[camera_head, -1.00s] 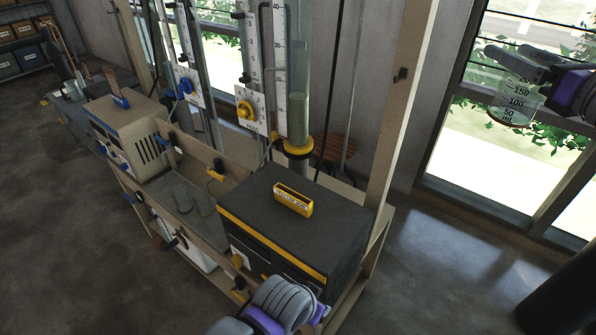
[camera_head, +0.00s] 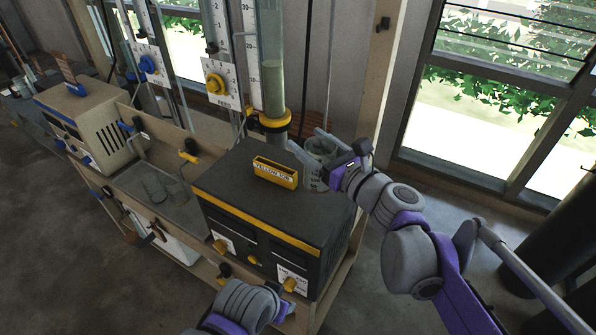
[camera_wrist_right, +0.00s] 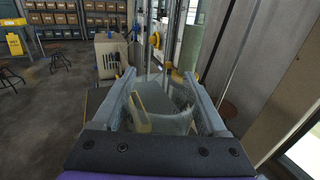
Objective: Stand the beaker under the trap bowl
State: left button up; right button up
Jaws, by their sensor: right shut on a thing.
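The clear beaker (camera_head: 322,147) is held between the fingers of my right gripper (camera_head: 318,160), beside the right rear of the dark box. In the right wrist view, the beaker (camera_wrist_right: 160,108) fills the space between both fingers (camera_wrist_right: 165,95), and the box shows through its glass. The trap bowl (camera_head: 275,138) appears to be the grey part under the yellow collar at the foot of the clear tube. The beaker is to its right, apart from it in the picture. My left wrist (camera_head: 243,303) shows at the bottom edge; its fingers cannot be made out.
The dark box (camera_head: 230,175) bears a yellow tray (camera_head: 275,172) labelled "YELLOW JOB". A wooden post (camera_head: 370,85) stands behind my right gripper. A beige instrument (camera_head: 90,120) is at the left.

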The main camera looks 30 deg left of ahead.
jog(key=shift+f, duration=3.05)
jog(key=shift+f+b, duration=0.1)
jog(key=shift+b, duration=0.2)
jog(key=o, duration=1.3)
jog(key=shift+c, duration=0.2)
jog(key=shift+r, duration=0.25)
jog(key=v, duration=1.2)
jog(key=shift+f, duration=0.15)
